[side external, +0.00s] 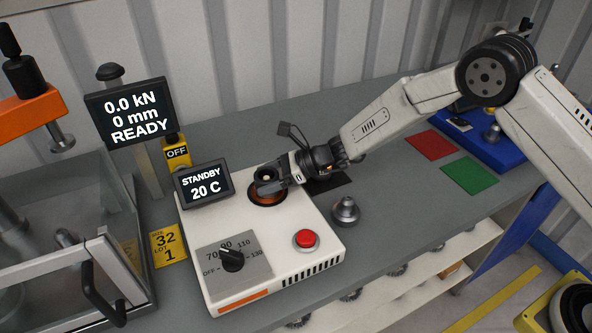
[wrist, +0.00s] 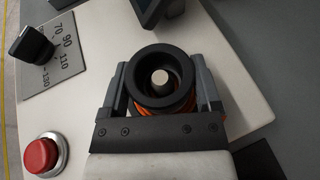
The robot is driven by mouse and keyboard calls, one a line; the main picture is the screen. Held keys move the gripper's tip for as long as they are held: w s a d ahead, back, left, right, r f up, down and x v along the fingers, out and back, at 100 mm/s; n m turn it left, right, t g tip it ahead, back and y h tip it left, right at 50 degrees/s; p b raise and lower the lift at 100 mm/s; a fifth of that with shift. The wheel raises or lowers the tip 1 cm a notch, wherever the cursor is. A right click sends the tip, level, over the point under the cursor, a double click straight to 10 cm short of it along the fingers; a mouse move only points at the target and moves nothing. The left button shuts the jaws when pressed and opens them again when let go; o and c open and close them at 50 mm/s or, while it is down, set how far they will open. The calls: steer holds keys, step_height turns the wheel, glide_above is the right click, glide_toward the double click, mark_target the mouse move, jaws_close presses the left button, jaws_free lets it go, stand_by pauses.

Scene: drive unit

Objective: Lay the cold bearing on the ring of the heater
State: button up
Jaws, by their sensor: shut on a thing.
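The heater (side external: 283,246) is a white box with a small display reading STANDBY 20 C. Its ring (side external: 266,197) is orange-brown, on the top near the back. My gripper (side external: 268,180) is over the ring, its jaws shut on the dark bearing (side external: 267,175). In the wrist view the bearing (wrist: 159,80) is a black ring between my two fingers (wrist: 160,90), with a grey round pin top (wrist: 160,78) showing through its hole. Orange of the ring (wrist: 196,106) shows just below and beside it. Whether the bearing touches the ring cannot be told.
The heater carries a dial (side external: 232,259) and a red button (side external: 306,239). A small metal part (side external: 346,210) stands to its right. The display (side external: 204,184) is close to my gripper's left. Red (side external: 432,144) and green (side external: 470,174) mats lie further right. A press stands at left.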

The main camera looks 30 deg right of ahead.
steer(key=shift+f, duration=0.1)
steer(key=o, duration=1.3)
steer(key=v, duration=1.2)
